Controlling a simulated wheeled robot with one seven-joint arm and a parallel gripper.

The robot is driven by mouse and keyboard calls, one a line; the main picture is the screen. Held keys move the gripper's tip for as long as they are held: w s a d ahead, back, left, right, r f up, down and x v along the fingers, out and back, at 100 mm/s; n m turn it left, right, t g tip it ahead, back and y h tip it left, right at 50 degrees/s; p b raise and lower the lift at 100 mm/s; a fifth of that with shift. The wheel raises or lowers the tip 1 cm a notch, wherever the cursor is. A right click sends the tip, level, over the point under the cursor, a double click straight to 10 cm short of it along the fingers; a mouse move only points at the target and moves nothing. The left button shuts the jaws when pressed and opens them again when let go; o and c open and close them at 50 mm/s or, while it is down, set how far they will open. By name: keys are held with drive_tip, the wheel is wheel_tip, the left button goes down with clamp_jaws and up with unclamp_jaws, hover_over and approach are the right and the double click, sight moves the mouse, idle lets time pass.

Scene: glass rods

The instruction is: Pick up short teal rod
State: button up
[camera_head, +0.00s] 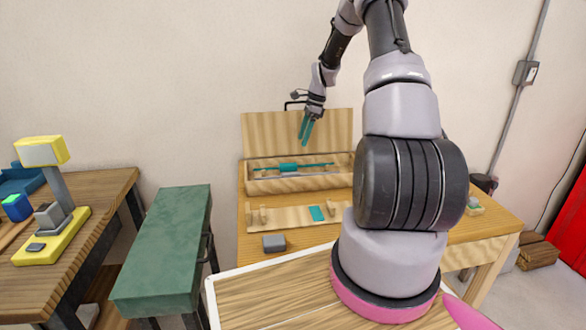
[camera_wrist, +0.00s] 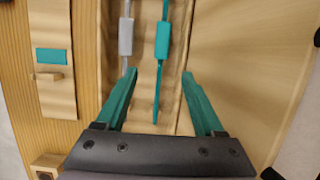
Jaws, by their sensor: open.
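A teal rod (camera_wrist: 162,42) with a thicker teal sleeve lies in the open wooden box (camera_head: 262,186); it also shows in the head view (camera_head: 289,167). In the wrist view it runs from the top edge down between my fingers, its near end thin and pointed. Its far end is out of that view, so I cannot tell its full length. A grey-sleeved rod (camera_wrist: 125,38) lies beside it on the left. My gripper (camera_wrist: 159,73) is open and empty, its teal fingers on either side of the rod's line. In the head view my gripper (camera_head: 305,141) is above the box.
The box lid (camera_head: 275,132) stands upright behind the box. In front lies a wooden rack (camera_head: 285,221) with a teal label (camera_head: 317,213), and a grey block (camera_head: 274,243) sits nearby.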

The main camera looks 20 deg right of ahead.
sight(295, 163)
drive_tip(key=x, duration=1.1)
drive_tip(key=shift+d+f, duration=0.1)
drive_tip(key=shift+d, duration=0.1)
clamp_jaws()
